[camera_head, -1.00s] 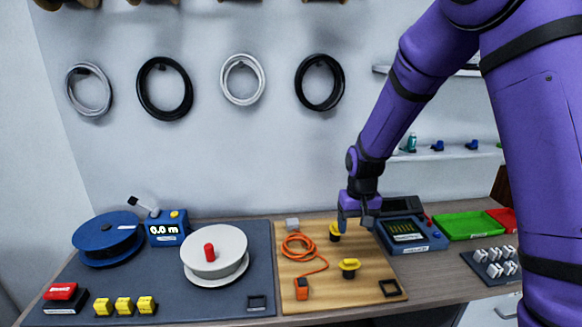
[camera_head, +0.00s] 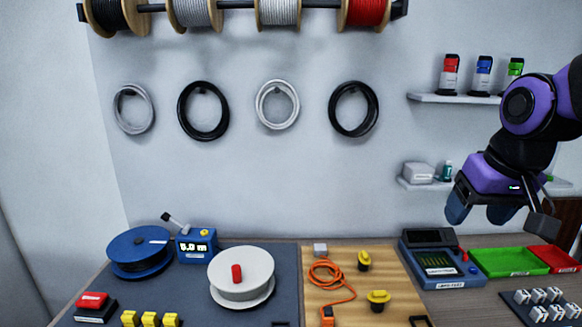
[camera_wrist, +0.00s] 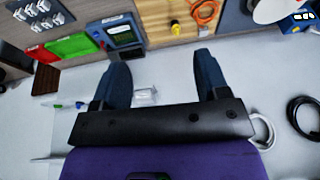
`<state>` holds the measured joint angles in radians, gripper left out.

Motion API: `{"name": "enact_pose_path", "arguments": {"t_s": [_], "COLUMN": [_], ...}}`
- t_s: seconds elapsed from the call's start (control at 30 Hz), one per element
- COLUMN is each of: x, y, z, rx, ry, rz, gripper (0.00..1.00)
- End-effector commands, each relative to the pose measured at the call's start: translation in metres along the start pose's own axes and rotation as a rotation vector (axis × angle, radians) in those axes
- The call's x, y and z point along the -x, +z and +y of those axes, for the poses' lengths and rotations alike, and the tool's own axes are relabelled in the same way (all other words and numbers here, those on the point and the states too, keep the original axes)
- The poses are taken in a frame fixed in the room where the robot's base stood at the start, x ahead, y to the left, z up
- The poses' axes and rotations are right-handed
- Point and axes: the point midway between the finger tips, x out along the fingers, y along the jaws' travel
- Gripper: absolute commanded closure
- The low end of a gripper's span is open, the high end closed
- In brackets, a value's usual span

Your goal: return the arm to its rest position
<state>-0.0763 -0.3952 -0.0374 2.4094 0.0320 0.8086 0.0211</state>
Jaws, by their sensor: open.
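My gripper (camera_head: 497,216) is at the right of the head view, raised above the bench in front of the wall shelves. Its dark blue fingers are spread apart with nothing between them. In the wrist view my gripper (camera_wrist: 162,80) also shows open and empty, with the wall behind it and the bench along the top of the picture. My purple and black arm is folded at the right edge of the head view, and part of it is outside the picture.
Below the gripper are a blue tester (camera_head: 437,262), a green tray (camera_head: 509,262) and a red tray (camera_head: 553,259). A wooden board (camera_head: 345,290) holds an orange cable (camera_head: 326,272) and yellow-black parts. Wall shelves (camera_head: 458,98) hold small bottles. The air over the bench's left and middle is free.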

Motion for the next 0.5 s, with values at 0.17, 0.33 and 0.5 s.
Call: {"name": "enact_pose_path", "arguments": {"t_s": [0.17,0.33,0.5], "x": [0.032,0.050,0.059], "y": [0.037,0.069,0.087], "z": [0.006,0.009,0.011], "rx": [0.003,0.007,0.009], "ry": [0.014,0.031,0.044], "rz": [0.066,0.113,0.140], "gripper": [0.32,0.32,0.32]}}
